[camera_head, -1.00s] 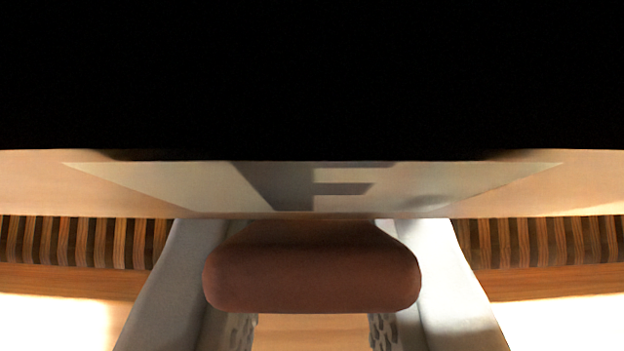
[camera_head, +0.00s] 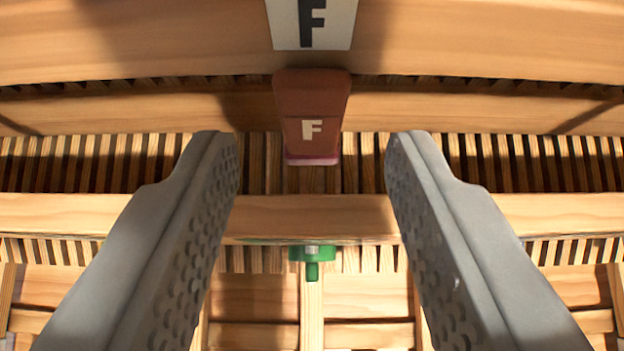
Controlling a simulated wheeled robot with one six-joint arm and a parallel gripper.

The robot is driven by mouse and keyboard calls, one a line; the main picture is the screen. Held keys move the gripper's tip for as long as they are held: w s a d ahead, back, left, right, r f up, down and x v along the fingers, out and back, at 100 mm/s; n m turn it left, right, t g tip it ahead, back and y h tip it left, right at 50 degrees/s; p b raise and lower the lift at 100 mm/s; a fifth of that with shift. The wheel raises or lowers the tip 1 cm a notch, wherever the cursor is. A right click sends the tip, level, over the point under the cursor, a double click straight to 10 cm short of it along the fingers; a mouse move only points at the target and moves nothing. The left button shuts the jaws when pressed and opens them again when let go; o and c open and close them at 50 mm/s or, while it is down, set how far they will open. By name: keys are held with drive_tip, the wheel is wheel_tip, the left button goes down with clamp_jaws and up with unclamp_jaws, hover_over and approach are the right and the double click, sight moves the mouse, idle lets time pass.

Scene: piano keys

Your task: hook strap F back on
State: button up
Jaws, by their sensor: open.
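A short brown-red strap marked F (camera_head: 312,118) hangs below a wooden rail in the upper middle of the view, under a white label with a black F (camera_head: 312,22). Its lower end has a pinkish edge. My gripper (camera_head: 312,150) is open, with one grey textured finger on each side of the strap and clear space between finger and strap. A green peg-like piece (camera_head: 312,254) sits lower, in line with the strap and apart from it. I cannot tell whether it is the strap's hook.
Horizontal wooden rails (camera_head: 100,215) cross the view, with rows of thin upright slats (camera_head: 75,160) between them. Wooden panels (camera_head: 365,300) lie below. The space between my fingers is clear around the green piece.

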drive_tip(key=v, duration=1.1)
drive_tip(key=shift+s, duration=0.15)
drive_tip(key=shift+s+r, duration=0.1)
drive_tip(key=s+f+t, duration=0.2)
drive_tip(key=s+f, duration=0.1)
drive_tip(key=s, duration=0.9)
drive_tip(key=s+f+t, duration=0.2)
drive_tip(key=s+f, duration=0.1)
drive_tip(key=s, duration=0.9)
drive_tip(key=s+f+t, duration=0.2)
drive_tip(key=s+f, duration=0.1)
drive_tip(key=s, duration=0.9)
drive_tip(key=shift+s+t, duration=0.3)
drive_tip(key=shift+s, duration=0.1)
